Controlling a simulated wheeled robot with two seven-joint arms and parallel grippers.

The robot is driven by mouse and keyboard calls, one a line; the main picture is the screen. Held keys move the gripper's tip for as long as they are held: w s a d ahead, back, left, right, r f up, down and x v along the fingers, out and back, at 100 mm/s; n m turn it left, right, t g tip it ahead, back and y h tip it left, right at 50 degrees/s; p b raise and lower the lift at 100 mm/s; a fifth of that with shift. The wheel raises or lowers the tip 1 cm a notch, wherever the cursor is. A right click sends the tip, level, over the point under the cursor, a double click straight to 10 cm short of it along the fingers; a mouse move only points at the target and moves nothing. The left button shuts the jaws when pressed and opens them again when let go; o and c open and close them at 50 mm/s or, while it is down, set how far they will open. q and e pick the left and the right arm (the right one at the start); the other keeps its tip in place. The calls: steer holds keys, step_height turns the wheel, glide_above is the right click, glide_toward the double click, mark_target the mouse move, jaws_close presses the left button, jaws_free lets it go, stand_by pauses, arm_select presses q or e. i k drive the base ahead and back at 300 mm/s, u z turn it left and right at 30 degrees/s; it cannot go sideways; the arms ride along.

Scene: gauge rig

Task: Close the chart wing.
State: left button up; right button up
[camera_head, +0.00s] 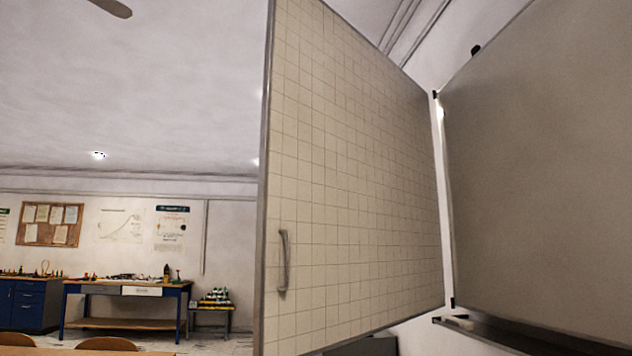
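The chart wing (350,190) is a tall cream panel with a printed grid and a thin grey frame. It stands swung out from the grey board (540,170) on the right, joined by hinges along its right edge. A grey vertical bar handle (284,262) sits low near the wing's left, free edge. The wing's top edge runs out of view. Neither of my grippers shows in the head view.
A ledge (500,335) runs under the grey board with a small item on it. At the back left stand a workbench (125,290) and a blue cabinet (28,303). Chair backs (105,344) show at the lower left. Floor near the wing is mostly out of view.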

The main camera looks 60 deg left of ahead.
mark_target(349, 249)
steer(key=u, duration=2.1)
steer(key=i, duration=0.8)
steer(key=z, duration=0.3)
